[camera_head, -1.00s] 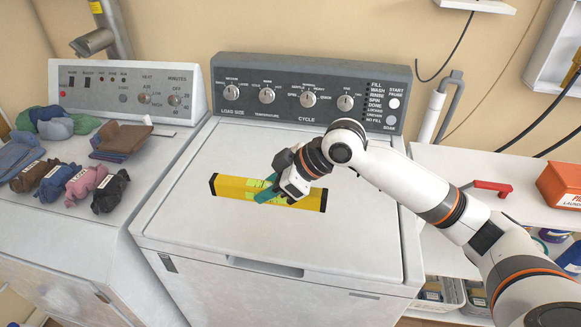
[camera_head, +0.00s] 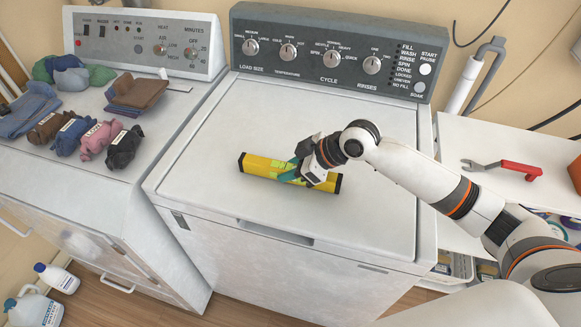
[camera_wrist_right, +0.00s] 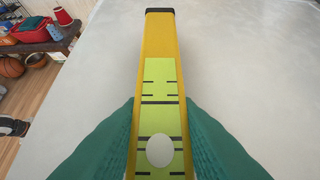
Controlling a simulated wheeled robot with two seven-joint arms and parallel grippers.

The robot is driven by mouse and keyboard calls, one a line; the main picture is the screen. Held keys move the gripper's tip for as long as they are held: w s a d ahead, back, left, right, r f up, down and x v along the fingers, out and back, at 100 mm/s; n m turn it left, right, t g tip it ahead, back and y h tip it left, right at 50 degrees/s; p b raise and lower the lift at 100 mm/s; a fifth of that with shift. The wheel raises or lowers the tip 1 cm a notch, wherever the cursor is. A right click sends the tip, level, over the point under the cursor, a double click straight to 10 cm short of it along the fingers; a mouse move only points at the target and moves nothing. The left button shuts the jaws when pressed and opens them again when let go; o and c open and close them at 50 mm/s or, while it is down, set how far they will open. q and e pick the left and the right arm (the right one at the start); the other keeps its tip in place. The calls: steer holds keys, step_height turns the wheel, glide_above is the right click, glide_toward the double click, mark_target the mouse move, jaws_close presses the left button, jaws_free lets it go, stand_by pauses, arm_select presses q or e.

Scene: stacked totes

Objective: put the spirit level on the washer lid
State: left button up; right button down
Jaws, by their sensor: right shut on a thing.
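My right gripper (camera_head: 296,172) is shut on the middle of the level. I cannot tell whether the level touches the lid or is held just above it. My left gripper is not in view.
The washer's control panel (camera_head: 330,55) stands behind the lid. The dryer (camera_head: 150,190) at left carries folded and rolled clothes (camera_head: 95,138). Most of the lid is bare.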

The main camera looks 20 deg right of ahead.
steer(key=c, duration=1.1)
jaws_free()
steer(key=shift+f, duration=0.1)
steer(key=shift+s+d+r, duration=0.15)
steer(key=shift+d+r, duration=0.15)
steer(key=shift+r, duration=0.05)
steer(key=b+v, duration=0.1)
steer(key=v, duration=1)
steer(key=shift+s, duration=0.1)
